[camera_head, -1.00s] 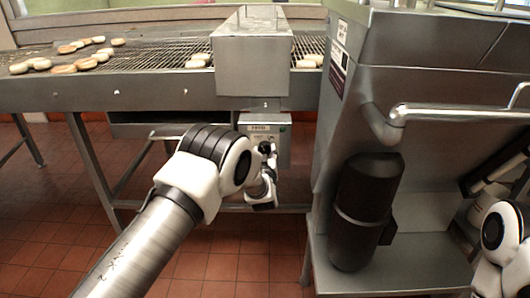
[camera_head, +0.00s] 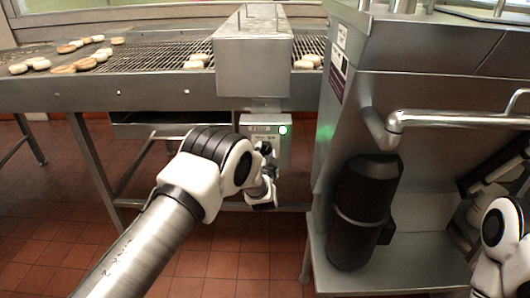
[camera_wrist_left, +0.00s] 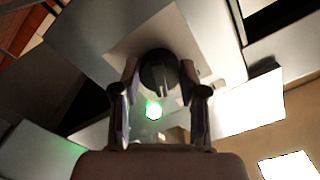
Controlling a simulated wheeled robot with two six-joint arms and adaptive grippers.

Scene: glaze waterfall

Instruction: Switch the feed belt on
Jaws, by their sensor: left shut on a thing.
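The feed belt (camera_head: 150,60) is a wire mesh conveyor in a steel frame, with several pale and browned round dough pieces on it. A small grey control box (camera_head: 285,155) hangs under the steel hood, and its round lamp (camera_head: 283,130) glows green. My left gripper (camera_head: 267,165) is at the front of the box. In the left wrist view its fingers stand on either side of a black rotary knob (camera_wrist_left: 158,72) and are shut on it. The green lamp (camera_wrist_left: 153,110) also shows there. The arm partly hides the box. My right gripper is out of view.
A steel hood (camera_head: 253,65) spans the belt above the box. A large steel machine (camera_head: 430,90) with a pipe rail (camera_head: 460,119) and a black motor cylinder (camera_head: 362,195) stands close on the right. Open tiled floor (camera_head: 235,265) lies in front.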

